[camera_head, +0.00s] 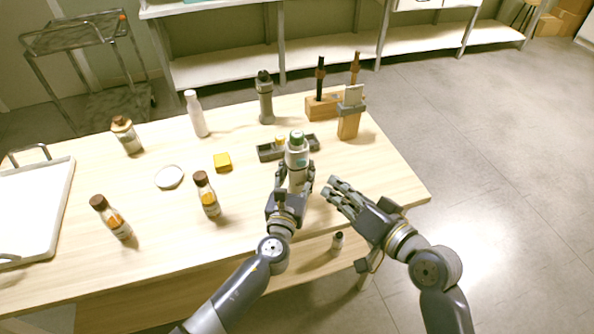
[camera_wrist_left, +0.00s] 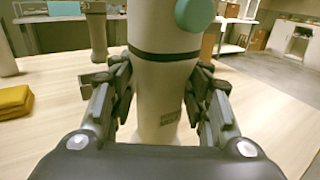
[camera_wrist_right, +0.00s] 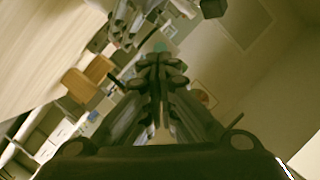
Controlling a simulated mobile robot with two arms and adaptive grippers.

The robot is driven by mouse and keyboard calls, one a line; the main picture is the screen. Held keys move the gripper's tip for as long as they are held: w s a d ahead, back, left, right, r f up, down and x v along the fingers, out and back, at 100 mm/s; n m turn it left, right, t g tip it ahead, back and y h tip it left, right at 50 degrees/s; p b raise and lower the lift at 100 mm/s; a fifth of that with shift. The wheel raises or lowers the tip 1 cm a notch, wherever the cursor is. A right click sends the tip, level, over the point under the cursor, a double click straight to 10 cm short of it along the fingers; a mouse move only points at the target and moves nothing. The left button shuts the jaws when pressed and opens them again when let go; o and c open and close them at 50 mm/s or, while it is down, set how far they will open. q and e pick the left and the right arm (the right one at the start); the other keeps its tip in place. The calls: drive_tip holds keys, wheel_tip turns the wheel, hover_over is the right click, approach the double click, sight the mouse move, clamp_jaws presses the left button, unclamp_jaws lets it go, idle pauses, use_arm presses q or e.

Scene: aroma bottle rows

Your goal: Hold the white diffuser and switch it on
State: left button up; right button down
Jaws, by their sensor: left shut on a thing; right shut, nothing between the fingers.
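The white diffuser (camera_head: 297,160) stands upright near the middle of the table, with a green button or cap at its top. In the left wrist view its pale body (camera_wrist_left: 162,85) fills the middle, with a dark ring and a round teal part near the top. My left gripper (camera_head: 296,180) is shut around its body, one finger on each side. My right gripper (camera_head: 335,188) is to the right of the diffuser, apart from it, near the table's front right. In the right wrist view its fingers (camera_wrist_right: 160,65) are together with nothing between them.
Brown-capped bottles (camera_head: 207,194) and a yellow cloth (camera_head: 222,161) are on the left of the table. A grey tray (camera_head: 268,152) lies behind the diffuser. A wooden block (camera_head: 322,107) and a wooden holder (camera_head: 348,125) stand at the back right. The table's right end is clear.

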sight(301, 163)
idle(0.3)
drive_tip(key=w+d+r+n+t+h, duration=0.1)
drive_tip(key=w+d+r+n+t, duration=0.1)
drive_tip(key=w+d+n+t, duration=0.3)
drive_tip(key=s+a+f+n+g+y, duration=0.4)
drive_tip(key=s+a+n+g+y, duration=0.3)
drive_tip(key=n+y, duration=0.55)
drive_tip(key=w+a+n+h, duration=0.1)
drive_tip(key=w+a+n, duration=0.1)
drive_tip(key=w, duration=0.6)
drive_tip(key=shift+a+r+g+h, duration=0.15)
drive_tip(key=shift+a+g+h, duration=0.25)
drive_tip(key=shift+a, duration=0.1)
use_arm(q)
drive_tip(key=shift+c, duration=0.2)
use_arm(e)
drive_tip(key=shift+w, duration=0.15)
